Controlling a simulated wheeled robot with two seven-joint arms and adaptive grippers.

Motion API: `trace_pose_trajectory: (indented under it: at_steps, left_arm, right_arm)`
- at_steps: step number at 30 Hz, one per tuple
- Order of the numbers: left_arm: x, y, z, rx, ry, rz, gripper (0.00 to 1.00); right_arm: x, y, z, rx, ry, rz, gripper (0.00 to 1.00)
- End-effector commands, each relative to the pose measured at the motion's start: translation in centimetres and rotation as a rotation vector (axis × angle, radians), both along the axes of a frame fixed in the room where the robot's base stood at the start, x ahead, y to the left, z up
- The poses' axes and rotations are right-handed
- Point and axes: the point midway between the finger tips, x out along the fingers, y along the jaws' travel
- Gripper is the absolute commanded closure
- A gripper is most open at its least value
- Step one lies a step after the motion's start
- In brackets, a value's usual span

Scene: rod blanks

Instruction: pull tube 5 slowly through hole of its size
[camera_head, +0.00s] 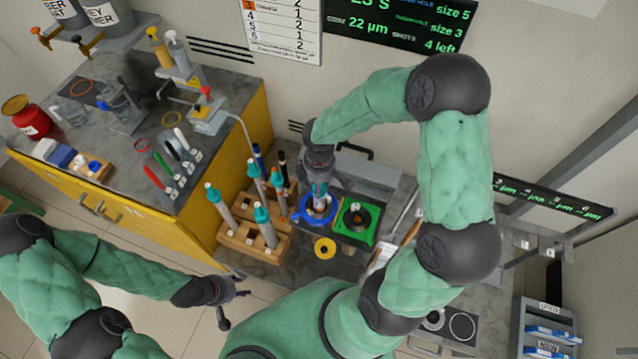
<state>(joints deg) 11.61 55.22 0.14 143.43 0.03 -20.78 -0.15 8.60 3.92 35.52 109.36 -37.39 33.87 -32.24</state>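My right gripper (318,178) points down over the blue ring fixture (304,215) and appears shut on the teal top of a tube (320,190). The tube's lower part is at the ring's opening; how deep it sits is hidden, and its number is not readable. Beside it is a green square fixture (343,233) with a dark round hole. Other grey tubes with teal tops (267,232) stand upright in the wooden rack (240,241). My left gripper (234,305) is open and empty, low in front of the rack, fingers apart.
A yellow ring (324,249) lies in front of the fixtures. The yellow cabinet (130,215) at left carries bottles, colored pens and a red can (27,118). A wall screen (395,22) reads "size 5" and "size 3". Floor near my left gripper is clear.

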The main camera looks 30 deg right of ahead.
Motion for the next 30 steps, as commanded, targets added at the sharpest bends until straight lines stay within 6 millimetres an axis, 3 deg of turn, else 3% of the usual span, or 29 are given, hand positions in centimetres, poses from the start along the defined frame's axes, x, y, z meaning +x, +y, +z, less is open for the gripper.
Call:
trace_pose_trajectory:
  at_steps: [21,30]
  left_arm:
    - [0.0,0.0,3.3,0.000,0.000,0.000,0.60]
    - [0.0,0.0,3.4,0.000,0.000,0.000,0.60]
  right_arm:
    - [0.0,0.0,3.9,-0.001,-0.001,0.000,1.00]
    - [0.0,0.0,4.1,0.000,0.000,0.000,1.00]
